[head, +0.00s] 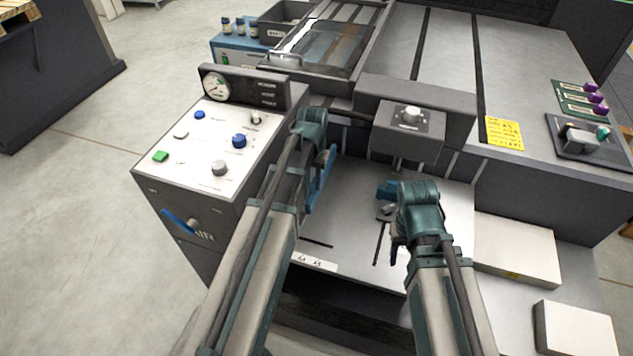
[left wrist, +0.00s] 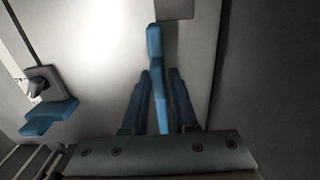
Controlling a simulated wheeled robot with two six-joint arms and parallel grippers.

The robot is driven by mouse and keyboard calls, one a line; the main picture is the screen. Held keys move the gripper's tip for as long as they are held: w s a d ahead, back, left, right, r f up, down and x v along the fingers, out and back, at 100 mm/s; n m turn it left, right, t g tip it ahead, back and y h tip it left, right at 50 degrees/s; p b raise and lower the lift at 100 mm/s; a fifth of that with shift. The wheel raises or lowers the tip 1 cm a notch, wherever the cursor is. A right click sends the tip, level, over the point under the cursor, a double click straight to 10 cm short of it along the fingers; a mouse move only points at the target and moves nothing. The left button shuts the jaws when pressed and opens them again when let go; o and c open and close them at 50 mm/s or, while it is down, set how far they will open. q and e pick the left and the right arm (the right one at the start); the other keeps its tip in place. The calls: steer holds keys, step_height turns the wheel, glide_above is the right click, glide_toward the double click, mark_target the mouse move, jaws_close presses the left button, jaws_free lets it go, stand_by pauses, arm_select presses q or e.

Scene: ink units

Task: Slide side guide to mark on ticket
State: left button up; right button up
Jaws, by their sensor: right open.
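The side guide (head: 388,208) is a small grey block with a knob and a blue plate, beside a dark slot (head: 380,244) in the feed board. It also shows at the left of the left wrist view (left wrist: 40,88). The ticket is probably the yellow note (head: 504,133) with writing too small to read. My right gripper (head: 397,242) is open close by the guide, its fingers mostly hidden by its wrist; contact cannot be told. My left gripper (head: 318,190) hangs over the board left of the guide.
A control panel (head: 190,165) with knobs and a gauge stands left. A grey box with a knob (head: 408,128) overhangs the board's far side. A white scale strip (head: 315,262) lies at the near edge. Pale blocks (head: 515,250) stand right.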

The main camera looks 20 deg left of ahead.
arm_select(q)
steer(key=o, duration=0.4)
steer(key=shift+a, duration=0.2)
steer(key=shift+c, duration=0.2)
arm_select(e)
steer(key=shift+a, duration=0.15)
arm_select(q)
steer(key=shift+d, duration=0.1)
arm_select(e)
steer(key=shift+r, duration=0.1)
arm_select(q)
steer(key=shift+r+p, duration=0.45)
steer(key=shift+p, duration=0.05)
step_height(320, 180, up, 13)
steer(key=p, duration=1.2)
steer(key=shift+p, duration=0.4)
arm_select(e)
step_height(320, 180, up, 14)
steer(key=shift+f, duration=0.2)
arm_select(q)
steer(key=shift+f, duration=0.1)
